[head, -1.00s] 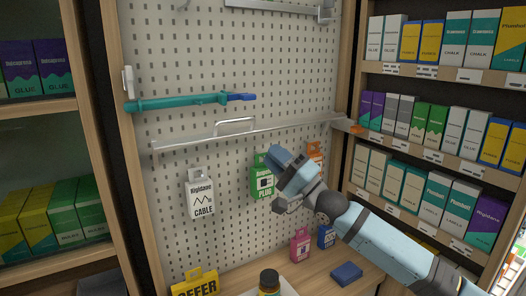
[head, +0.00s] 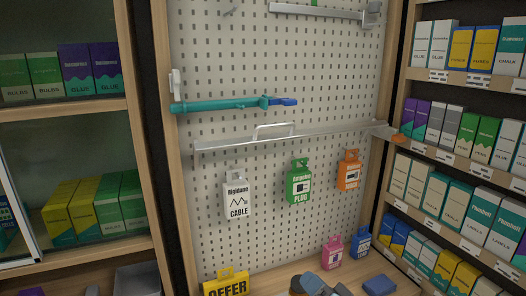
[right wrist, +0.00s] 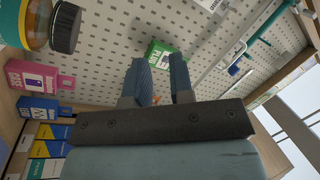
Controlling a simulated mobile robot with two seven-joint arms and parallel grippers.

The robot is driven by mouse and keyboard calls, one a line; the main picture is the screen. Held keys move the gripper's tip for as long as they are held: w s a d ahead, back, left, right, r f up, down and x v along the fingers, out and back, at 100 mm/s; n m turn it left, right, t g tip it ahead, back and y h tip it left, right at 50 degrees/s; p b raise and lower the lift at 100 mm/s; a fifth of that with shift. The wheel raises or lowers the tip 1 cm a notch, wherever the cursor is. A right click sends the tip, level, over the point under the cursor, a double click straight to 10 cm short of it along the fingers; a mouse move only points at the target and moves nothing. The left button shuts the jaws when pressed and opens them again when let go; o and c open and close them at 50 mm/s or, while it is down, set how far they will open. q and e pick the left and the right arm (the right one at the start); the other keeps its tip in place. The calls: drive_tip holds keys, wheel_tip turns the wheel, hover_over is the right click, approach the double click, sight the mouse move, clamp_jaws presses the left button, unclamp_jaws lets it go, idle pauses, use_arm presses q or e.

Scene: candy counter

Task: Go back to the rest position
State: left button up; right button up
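My right gripper (head: 318,285) shows only in part at the bottom edge of the head view. In the right wrist view its two fingers (right wrist: 160,78) are apart with nothing visible between them. A green plug pack (head: 299,182) hangs on the pegboard; it also shows beyond the fingertips in the right wrist view (right wrist: 158,52). A white cable pack (head: 237,197) hangs to its left and an orange pack (head: 349,172) to its right. My left gripper is not in view.
A bottle with a dark lid (right wrist: 66,27) is close to my right gripper. On the counter stand a yellow offer sign (head: 227,283), a pink pack (head: 332,252), a blue pack (head: 360,242) and a blue block (head: 380,285). Shelves of boxes flank the pegboard (head: 270,70).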

drive_tip(key=s+d+f+n+g+h, duration=0.2)
drive_tip(key=s+d+f+n+h, duration=0.1)
drive_tip(key=s+f, duration=0.9)
drive_tip(key=s+d+f+n+g+h, duration=0.3)
drive_tip(key=s+d+f+h, duration=0.1)
drive_tip(key=s+f, duration=0.7)
drive_tip(key=s+d+p, duration=0.1)
drive_tip(key=s, duration=0.2)
drive_tip(key=shift+s+f+h, duration=0.35)
drive_tip(key=shift+f+h, duration=0.05)
